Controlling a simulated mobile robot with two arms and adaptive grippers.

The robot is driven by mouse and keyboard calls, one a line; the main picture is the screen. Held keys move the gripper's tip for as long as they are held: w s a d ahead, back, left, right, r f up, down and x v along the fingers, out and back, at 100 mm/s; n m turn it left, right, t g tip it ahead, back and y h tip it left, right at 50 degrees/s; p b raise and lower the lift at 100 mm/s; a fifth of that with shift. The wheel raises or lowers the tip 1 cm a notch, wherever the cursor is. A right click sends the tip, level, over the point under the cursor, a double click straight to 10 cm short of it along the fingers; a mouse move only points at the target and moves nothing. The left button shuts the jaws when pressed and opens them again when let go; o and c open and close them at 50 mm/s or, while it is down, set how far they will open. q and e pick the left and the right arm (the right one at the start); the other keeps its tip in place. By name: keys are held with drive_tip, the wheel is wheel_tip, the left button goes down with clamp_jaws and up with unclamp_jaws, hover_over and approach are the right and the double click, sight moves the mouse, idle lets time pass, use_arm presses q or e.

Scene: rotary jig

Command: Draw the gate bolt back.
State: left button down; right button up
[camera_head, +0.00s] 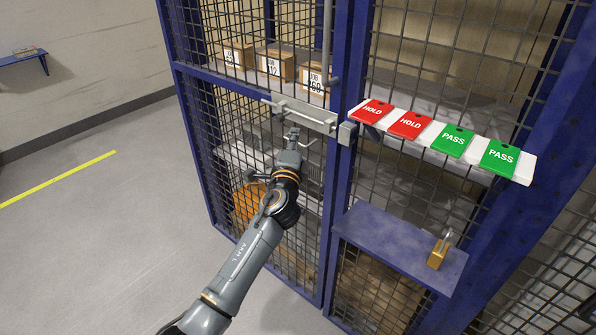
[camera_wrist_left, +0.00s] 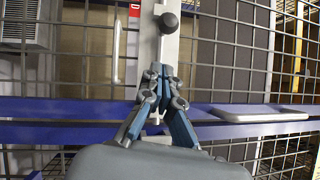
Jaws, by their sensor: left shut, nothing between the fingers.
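The gate bolt (camera_head: 305,113) is a grey metal bar and plate across the blue mesh gate, at the gate's right edge. A small grey keeper block (camera_head: 347,132) sits on the post beside its right end. I cannot tell how far the bar reaches into the keeper. In the left wrist view the pale bolt plate (camera_wrist_left: 147,42) runs upright, with a dark round knob (camera_wrist_left: 168,22) beyond my fingertips. My left gripper (camera_head: 292,133) is just below the bolt, shut and empty; its fingertips (camera_wrist_left: 161,73) are together, apart from the knob. My right gripper is out of view.
A white strip with red HOLD tags (camera_head: 409,125) and green PASS tags (camera_head: 452,141) is right of the gate. Below it a blue shelf (camera_head: 390,238) holds a brass padlock (camera_head: 438,254). Boxes (camera_head: 275,64) stand behind the mesh. The floor (camera_head: 110,220) at left is clear.

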use_arm(q)
drive_tip(key=s+f, duration=0.1)
drive_tip(key=s, duration=0.8)
drive_tip(key=shift+s+a+f, duration=0.2)
drive_tip(key=shift+a+f, duration=0.05)
drive_tip(key=shift+a, duration=0.2)
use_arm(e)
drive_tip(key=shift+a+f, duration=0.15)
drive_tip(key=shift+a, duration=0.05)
